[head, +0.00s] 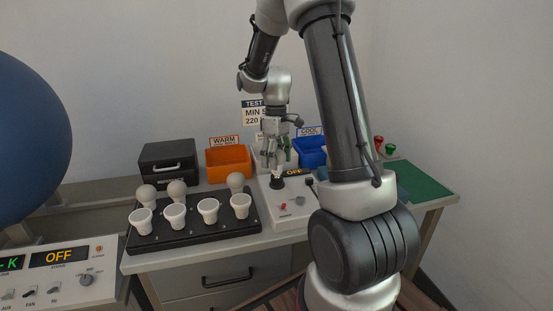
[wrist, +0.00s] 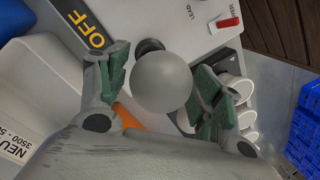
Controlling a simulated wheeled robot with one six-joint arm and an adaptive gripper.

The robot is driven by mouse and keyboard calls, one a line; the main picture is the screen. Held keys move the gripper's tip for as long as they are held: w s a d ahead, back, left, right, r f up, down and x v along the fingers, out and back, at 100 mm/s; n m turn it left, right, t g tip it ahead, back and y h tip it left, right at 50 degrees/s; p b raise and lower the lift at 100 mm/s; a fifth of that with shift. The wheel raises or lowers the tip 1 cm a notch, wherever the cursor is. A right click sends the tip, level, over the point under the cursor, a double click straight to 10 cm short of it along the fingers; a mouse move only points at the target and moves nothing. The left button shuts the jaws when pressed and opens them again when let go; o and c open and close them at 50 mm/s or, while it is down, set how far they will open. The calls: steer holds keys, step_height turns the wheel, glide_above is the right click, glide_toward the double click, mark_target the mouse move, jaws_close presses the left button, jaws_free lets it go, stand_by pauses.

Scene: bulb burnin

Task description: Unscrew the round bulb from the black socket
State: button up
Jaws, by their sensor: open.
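The round bulb (wrist: 161,82), a plain matte grey-white globe, fills the middle of the wrist view. The black socket (wrist: 150,46) shows just behind its upper edge, so the join between them is mostly hidden. My gripper (wrist: 163,96) is open, with one green-padded finger on each side of the bulb. A gap shows between the bulb and each pad. In the head view my gripper (head: 276,158) points down above the black socket (head: 277,183) on the white tester; the bulb is hard to make out there.
The tester (head: 292,222) has an OFF display and a red switch. A black rack (head: 190,240) left of it holds several round and flared bulbs. Behind stand an orange WARM bin (head: 228,161), a blue COOL bin (head: 311,154) and a black box (head: 168,160). A green mat (head: 425,186) lies right.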

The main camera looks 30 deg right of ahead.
steer(key=m, duration=0.5)
steer(key=shift+d+t+y, duration=0.1)
steer(key=shift+t+y, duration=0.2)
steer(key=m+t, duration=0.1)
steer(key=m, duration=0.6)
steer(key=shift+s, duration=0.1)
steer(key=m+t, duration=0.1)
steer(key=m, duration=0.4)
steer(key=shift+m, duration=0.4)
steer(key=m, duration=0.5)
steer(key=shift+d+t, duration=0.1)
steer(key=shift+t, duration=0.3)
